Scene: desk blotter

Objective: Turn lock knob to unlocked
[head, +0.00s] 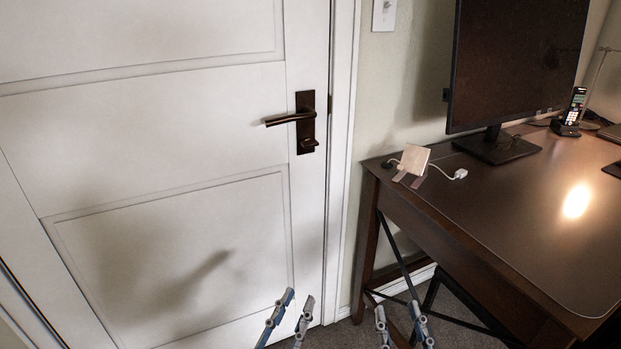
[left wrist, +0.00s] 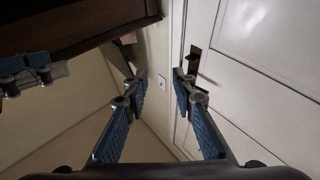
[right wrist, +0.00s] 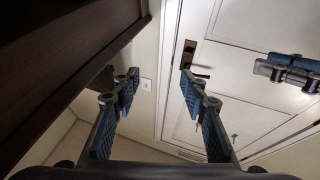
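The dark lock knob (head: 309,143) sits low on a dark backplate (head: 305,101) on the white door (head: 170,110) in the head view, below a lever handle (head: 288,118) pointing left. My left gripper (head: 297,296) and my right gripper (head: 396,308) are at the bottom of the head view, below and in front of the handle, apart from it. Both have their fingers spread with nothing between them. In the left wrist view the open fingers (left wrist: 159,80) partly hide the handle's backplate. The right wrist view shows the open fingers (right wrist: 160,80) and the backplate (right wrist: 189,50) beyond them.
A dark desk (head: 500,215) stands right of the door, with a monitor (head: 515,65), a cordless phone (head: 572,110) and a small stand with a white cable (head: 412,162). A light switch (head: 384,12) is on the wall. The space before the door looks clear.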

